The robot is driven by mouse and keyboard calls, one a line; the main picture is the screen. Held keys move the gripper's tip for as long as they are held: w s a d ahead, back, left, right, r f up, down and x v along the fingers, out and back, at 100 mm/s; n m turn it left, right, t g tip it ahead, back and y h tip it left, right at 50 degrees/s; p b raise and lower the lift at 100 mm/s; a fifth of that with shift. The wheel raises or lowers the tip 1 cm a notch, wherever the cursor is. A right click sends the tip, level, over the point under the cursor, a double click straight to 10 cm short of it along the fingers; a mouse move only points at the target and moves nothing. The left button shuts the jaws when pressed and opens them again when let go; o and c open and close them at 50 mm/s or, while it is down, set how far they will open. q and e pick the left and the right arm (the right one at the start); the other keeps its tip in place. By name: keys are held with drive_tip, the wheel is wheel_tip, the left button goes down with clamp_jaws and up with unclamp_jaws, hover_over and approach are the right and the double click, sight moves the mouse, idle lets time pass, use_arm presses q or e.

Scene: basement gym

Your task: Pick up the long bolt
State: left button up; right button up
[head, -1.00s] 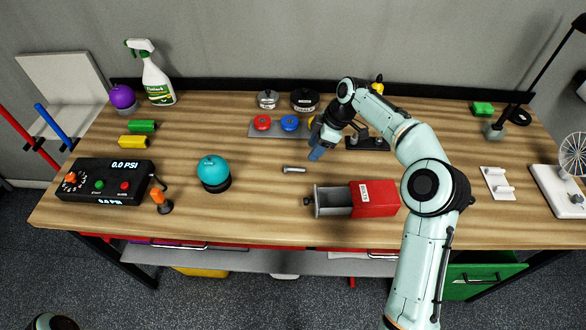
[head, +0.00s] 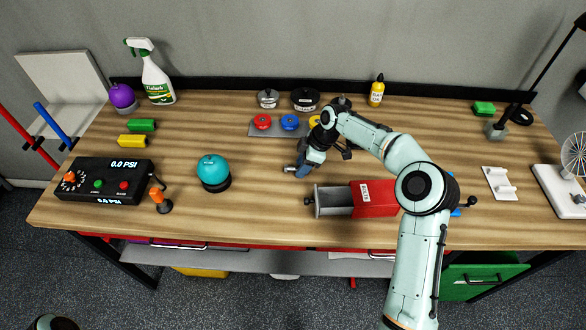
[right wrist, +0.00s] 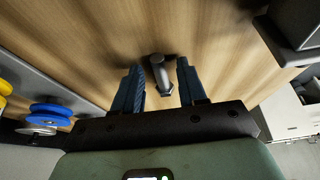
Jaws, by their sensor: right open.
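The long bolt (head: 288,169) lies on the wooden bench, and my right gripper hides most of it in the head view. In the right wrist view the grey bolt (right wrist: 158,70) lies between the two blue fingers, its near end toward the palm. My right gripper (head: 301,172) points down over the bolt, and its fingers are apart on either side of it (right wrist: 160,65). A gap shows between the bolt and each finger. My left gripper is not in view.
A red box with an open grey drawer (head: 374,198) stands close to the right of my gripper. A plate with red, blue and yellow knobs (head: 289,123) is behind. A teal ball (head: 213,172) sits to the left. Bench between ball and drawer is mostly clear.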

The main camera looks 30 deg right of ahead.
clamp_jaws()
idle(1.2)
